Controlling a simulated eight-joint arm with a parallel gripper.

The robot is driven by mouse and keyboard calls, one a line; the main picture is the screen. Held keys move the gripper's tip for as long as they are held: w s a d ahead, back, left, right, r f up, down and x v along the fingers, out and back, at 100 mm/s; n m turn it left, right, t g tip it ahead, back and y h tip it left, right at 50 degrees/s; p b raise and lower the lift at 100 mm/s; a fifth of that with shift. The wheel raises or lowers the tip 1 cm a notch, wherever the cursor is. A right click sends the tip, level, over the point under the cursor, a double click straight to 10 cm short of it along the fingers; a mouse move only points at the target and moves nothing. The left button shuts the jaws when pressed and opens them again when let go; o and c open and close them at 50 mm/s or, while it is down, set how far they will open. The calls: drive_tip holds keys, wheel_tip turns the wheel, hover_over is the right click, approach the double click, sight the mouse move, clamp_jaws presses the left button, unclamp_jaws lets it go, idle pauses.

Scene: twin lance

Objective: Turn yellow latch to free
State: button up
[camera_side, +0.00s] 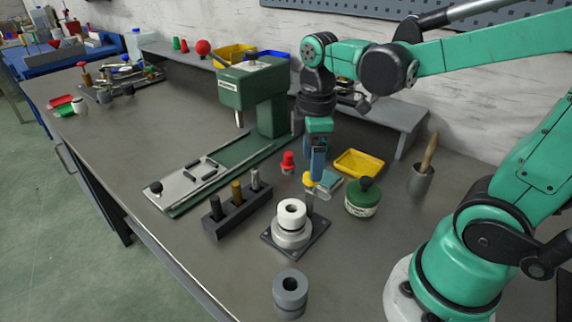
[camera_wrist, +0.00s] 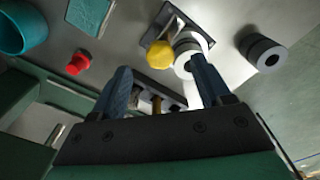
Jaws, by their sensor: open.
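The yellow latch (camera_side: 308,181) is a small knob behind the white ring (camera_side: 291,207) on the fixture, which stands on a dark square plate (camera_side: 268,238). In the wrist view the yellow latch (camera_wrist: 160,54) touches or overlaps the edge of the white ring (camera_wrist: 183,65). In the wrist view my gripper (camera_wrist: 162,72) is open, with the latch seen between and beyond the fingertips. I cannot tell whether a finger touches it.
A loose grey ring (camera_side: 290,287) lies in front of the fixture. A dark block with several pegs (camera_side: 228,218) stands to its left. A green jar (camera_side: 362,200), red knob (camera_side: 288,164) and yellow tray (camera_side: 360,161) are close by. The green press (camera_side: 255,90) is behind.

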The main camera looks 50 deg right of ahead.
drive_tip(key=shift+r, duration=1.45)
drive_tip(key=m+t, duration=0.1)
drive_tip(key=a+m+t, duration=0.1)
drive_tip(key=m, duration=0.1)
drive_tip(key=shift+a+f, duration=0.1)
drive_tip(key=shift+f, duration=0.25)
drive_tip(key=m+t, duration=0.1)
drive_tip(key=m, duration=0.1)
drive_tip(key=a+m+t, duration=0.1)
drive_tip(key=m+t, duration=0.1)
drive_tip(key=a+m+t, duration=0.1)
drive_tip(key=m+t, duration=0.1)
drive_tip(key=shift+w+f, duration=0.35)
